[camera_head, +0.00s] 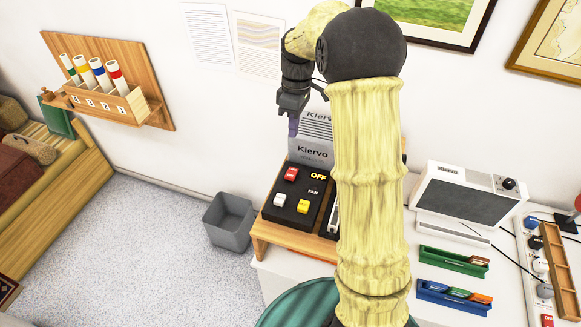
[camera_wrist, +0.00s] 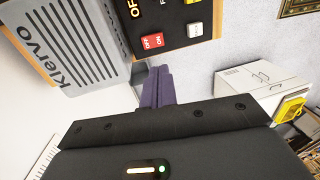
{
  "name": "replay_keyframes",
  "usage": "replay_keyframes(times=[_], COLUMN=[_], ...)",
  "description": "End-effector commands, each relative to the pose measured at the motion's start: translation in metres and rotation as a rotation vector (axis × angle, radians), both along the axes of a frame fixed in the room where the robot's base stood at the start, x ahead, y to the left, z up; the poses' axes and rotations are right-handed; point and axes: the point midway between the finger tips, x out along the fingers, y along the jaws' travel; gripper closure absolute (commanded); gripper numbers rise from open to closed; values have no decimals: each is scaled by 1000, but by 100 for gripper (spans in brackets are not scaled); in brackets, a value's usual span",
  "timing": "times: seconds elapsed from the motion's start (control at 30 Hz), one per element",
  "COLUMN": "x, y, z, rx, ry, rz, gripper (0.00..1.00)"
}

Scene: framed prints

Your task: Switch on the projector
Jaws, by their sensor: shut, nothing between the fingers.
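A black control panel (camera_head: 296,200) sits on a wooden stand, with a red switch (camera_head: 291,174), yellow and white buttons and the words OFF and FAN. A grey slatted body marked Klervo (camera_head: 311,152) stands behind it, partly hidden by my arm. In the wrist view the red rocker switch (camera_wrist: 153,41) reads OFF and ON, beside the slatted Klervo body (camera_wrist: 68,42). A white unit with a dark front and knob (camera_head: 462,197), also marked Klervo, stands to the right; which one is the projector is unclear. My gripper (camera_head: 293,128) is shut and empty, its purple fingers above the panel's far side.
A grey bin (camera_head: 229,220) stands left of the wooden stand (camera_head: 262,238). Green (camera_head: 453,262) and blue (camera_head: 453,297) trays and a power strip (camera_head: 530,270) lie on the white table to the right. A wall rack (camera_head: 110,80) with tubes hangs at left.

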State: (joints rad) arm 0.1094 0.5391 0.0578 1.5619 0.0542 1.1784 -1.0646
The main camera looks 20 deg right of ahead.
Motion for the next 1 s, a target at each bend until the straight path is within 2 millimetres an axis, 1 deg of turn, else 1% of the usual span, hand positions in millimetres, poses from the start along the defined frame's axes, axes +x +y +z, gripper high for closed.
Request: replay_keyframes(times=[0.17, 0.27, 0.8, 0.9, 1.0], x=[-1, -4, -16, -18, -18], y=[1, 2, 10, 12, 12], z=[-9, -21, -112, -125, -134], rx=[0, 0, -1, 0, 0], ry=[1, 4, 4, 4, 1], rz=[0, -1, -1, -1, -1], gripper=[100, 100, 100, 100, 100])
